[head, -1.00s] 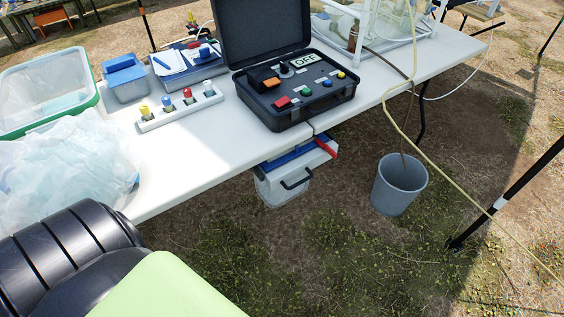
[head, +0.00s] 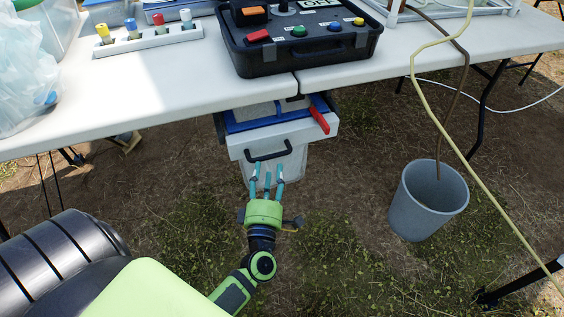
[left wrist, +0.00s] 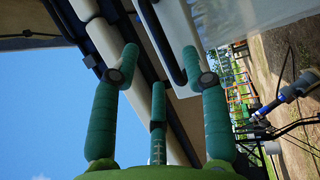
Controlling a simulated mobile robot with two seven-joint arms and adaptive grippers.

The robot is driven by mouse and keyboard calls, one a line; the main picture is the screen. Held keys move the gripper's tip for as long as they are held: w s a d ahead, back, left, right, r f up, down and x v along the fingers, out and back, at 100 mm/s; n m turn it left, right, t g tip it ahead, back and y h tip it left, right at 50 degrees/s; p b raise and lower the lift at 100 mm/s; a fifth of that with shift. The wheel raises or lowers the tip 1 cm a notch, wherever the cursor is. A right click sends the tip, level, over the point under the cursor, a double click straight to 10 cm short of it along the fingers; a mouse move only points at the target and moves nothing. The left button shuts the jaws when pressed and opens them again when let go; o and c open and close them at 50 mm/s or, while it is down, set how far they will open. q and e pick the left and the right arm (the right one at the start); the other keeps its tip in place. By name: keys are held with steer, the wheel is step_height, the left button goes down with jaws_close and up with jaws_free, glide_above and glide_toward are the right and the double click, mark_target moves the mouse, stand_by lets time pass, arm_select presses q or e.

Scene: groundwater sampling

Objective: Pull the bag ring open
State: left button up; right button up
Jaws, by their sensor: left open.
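The bag ring (head: 283,136) is a white-fronted pull-out unit with a black handle (head: 268,156), under the table's front edge. A translucent bag or bin (head: 290,170) hangs beneath it. My left gripper (head: 267,174) has open, empty green-blue fingers pointing at the handle from just below and in front in the head view. In the left wrist view, the black handle (left wrist: 163,42) runs between and beyond the spread fingertips (left wrist: 160,65). I see no clear contact. My right gripper is not in view.
A red lever (head: 319,119) sits at the ring's right side. The white table (head: 150,95) overhangs it, carrying an open black control case (head: 300,50). A grey bucket (head: 428,200) with hoses stands on the ground to the right. The ground in front is clear.

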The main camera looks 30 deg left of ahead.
mark_target(271, 158)
arm_select(q)
steer(key=x, duration=0.6)
steer(key=shift+d, duration=0.1)
jaws_close()
